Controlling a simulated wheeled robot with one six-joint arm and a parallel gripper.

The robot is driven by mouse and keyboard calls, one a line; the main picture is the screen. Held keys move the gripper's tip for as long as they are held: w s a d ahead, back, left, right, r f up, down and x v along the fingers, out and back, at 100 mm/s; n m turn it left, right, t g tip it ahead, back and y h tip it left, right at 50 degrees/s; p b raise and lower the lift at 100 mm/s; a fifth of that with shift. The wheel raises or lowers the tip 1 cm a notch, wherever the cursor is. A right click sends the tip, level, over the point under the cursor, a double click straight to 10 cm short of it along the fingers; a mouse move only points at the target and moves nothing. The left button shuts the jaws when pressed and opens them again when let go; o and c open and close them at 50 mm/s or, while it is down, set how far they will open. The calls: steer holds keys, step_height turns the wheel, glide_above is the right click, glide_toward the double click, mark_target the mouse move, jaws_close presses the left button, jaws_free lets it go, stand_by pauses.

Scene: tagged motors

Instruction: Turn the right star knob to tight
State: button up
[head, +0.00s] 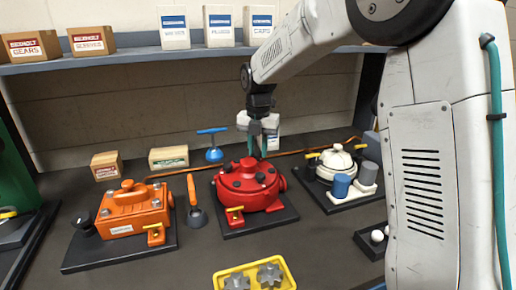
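Two grey star knobs sit side by side in a yellow frame at the bottom edge of the head view. The right star knob (270,274) shows almost whole; the left star knob (236,282) is partly cut off by the picture edge. No tight mark is readable on the yellow frame (256,264). My gripper (257,154) points down over the back of the red motor (245,187), far behind the knobs. Its fingers are small and dark here; I cannot tell whether they are apart or touch the motor.
An orange motor (122,213) stands left and a cream motor (335,162) right, each on a dark board. An orange-handled tool (193,192) and a blue T-handle tool (213,152) stand between. Blue and grey cups (341,185) are at right.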

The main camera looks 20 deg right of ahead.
steer(key=shift+c, duration=1.2)
steer(key=shift+m, duration=0.3)
